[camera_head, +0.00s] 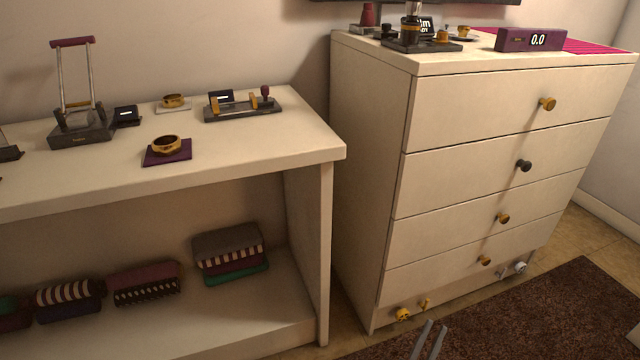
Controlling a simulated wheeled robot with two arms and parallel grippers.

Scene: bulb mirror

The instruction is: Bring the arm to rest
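My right gripper (437,325) shows at the bottom edge of the head view, only as two thin grey fingers. A narrow gap parts them, with nothing seen between them. The fingers appear in front of the dark rug and the foot of the dresser, apart from the furniture as far as I can tell. The rest of the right arm is below the frame. My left gripper is not in view.
A cream dresser (370,190) with several knobbed drawers stands at the right, a purple display (530,39) on top. At the left, a cream table (240,150) bears small devices, with folded cloths (230,250) on its lower shelf. A brown rug (540,320) covers the floor.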

